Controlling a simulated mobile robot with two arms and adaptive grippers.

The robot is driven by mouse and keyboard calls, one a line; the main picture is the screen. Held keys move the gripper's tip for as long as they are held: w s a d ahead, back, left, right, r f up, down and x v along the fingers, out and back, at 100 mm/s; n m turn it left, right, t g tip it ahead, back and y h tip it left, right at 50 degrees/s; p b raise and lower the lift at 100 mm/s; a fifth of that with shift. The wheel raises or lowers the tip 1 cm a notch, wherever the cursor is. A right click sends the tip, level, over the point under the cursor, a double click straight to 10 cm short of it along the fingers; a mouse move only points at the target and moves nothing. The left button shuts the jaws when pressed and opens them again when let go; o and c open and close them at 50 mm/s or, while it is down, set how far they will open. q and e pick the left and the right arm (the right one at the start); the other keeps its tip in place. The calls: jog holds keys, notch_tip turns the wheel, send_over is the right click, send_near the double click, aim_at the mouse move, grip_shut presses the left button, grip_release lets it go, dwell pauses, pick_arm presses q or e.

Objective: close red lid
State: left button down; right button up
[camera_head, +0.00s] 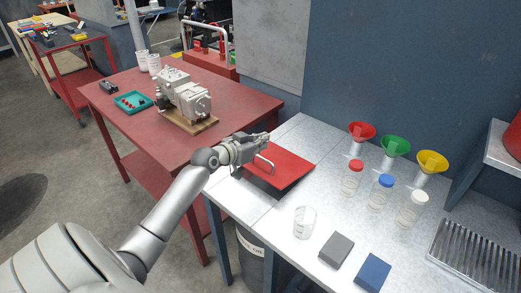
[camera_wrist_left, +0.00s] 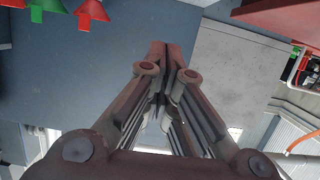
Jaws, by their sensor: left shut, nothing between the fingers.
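The red lid (camera_head: 292,170) is a flat red panel with a pale bar handle near its left side, at the left part of the grey metal bench in the head view. It lies flat or nearly so; I cannot tell whether it is fully down, as a dark gap shows by its left edge. My left gripper (camera_head: 265,137) is above the lid's far left edge, its fingers pointing right, apart from the handle. In the left wrist view, its fingers (camera_wrist_left: 166,58) are together with nothing between them. My right gripper is in neither view.
On the bench (camera_head: 264,204) stand a clear beaker (camera_head: 304,222), dark grey and blue blocks, capped bottles, and red, green and yellow funnels (camera_head: 395,146). A red table (camera_head: 130,92) with an engine part (camera_head: 185,96) is to the left. A blue-grey wall rises behind.

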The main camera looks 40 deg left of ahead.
aim_at(255, 171)
pick_arm(q)
jog(key=shift+s+f, duration=0.15)
jog(key=shift+f, duration=0.85)
jog(key=shift+s+f, duration=0.1)
jog(key=shift+f, duration=0.85)
jog(key=shift+t, duration=0.8)
jog(key=f+b, duration=0.1)
jog(key=b, duration=0.2)
jog(key=s+f+b, duration=0.1)
jog(key=f+b, duration=0.1)
jog(key=b, duration=0.1)
jog(key=s+f+b, duration=0.1)
jog(key=b, duration=0.2)
jog(key=shift+s+a+f+b, duration=0.1)
jog(key=shift+f+b, duration=0.25)
jog(key=shift+s+f+b, duration=0.25)
jog(key=shift+f+b, duration=0.15)
jog(key=shift+r, duration=0.15)
